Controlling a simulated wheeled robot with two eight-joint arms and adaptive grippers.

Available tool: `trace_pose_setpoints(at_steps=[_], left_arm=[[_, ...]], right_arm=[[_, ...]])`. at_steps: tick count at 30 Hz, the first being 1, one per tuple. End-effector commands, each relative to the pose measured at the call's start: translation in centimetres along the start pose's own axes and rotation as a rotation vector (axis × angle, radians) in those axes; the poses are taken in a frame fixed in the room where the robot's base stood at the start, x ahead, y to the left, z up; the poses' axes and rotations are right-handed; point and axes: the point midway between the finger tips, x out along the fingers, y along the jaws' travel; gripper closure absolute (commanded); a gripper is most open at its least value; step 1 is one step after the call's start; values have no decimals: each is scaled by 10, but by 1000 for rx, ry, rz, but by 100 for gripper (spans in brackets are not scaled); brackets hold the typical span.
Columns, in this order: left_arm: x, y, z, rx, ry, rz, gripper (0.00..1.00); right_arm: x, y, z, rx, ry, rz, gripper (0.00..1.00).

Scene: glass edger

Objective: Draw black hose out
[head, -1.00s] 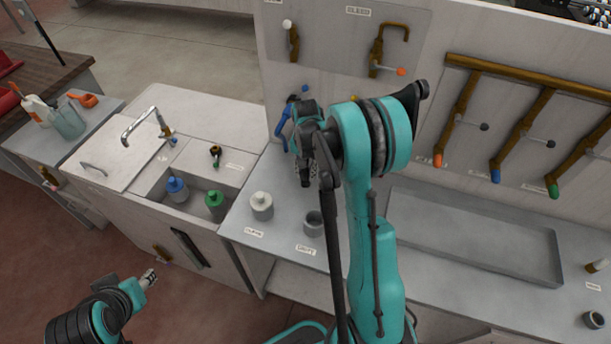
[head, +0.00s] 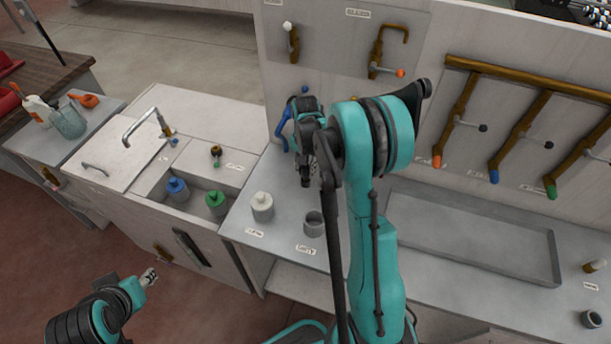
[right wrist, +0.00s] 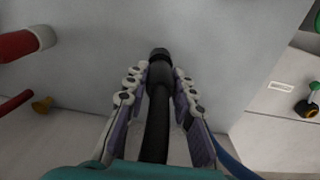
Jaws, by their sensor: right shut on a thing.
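The black hose (right wrist: 157,125) runs between the two fingers of my right gripper (right wrist: 158,75) in the right wrist view. Its thicker dark end (right wrist: 159,56) points away, past the fingertips. The fingers are shut on the hose. In the head view my right gripper (head: 306,172) hangs in front of the back panel, above the counter, and my own arm hides much of it. My left gripper (head: 149,276) is at lower left, in front of the sink cabinet and away from the hose. Its fingers are too small to judge.
A blue hose or handle (head: 284,126) is close to the left of my right gripper. A white bottle (head: 262,207) and a grey cup (head: 313,223) stand on the counter below. A shallow tray (head: 470,235) lies to the right. Brown pipes (head: 455,115) project from the panel.

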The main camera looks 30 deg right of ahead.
Motion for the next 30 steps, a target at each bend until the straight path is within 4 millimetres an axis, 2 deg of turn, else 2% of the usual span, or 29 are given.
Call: trace_pose_setpoints(at_steps=[21,30], left_arm=[[-20,0,-14,0,0,0,60],[-20,0,-14,0,0,0,60]], right_arm=[[-39,0,0,0,0,0,100],[-40,0,0,0,0,0,100]])
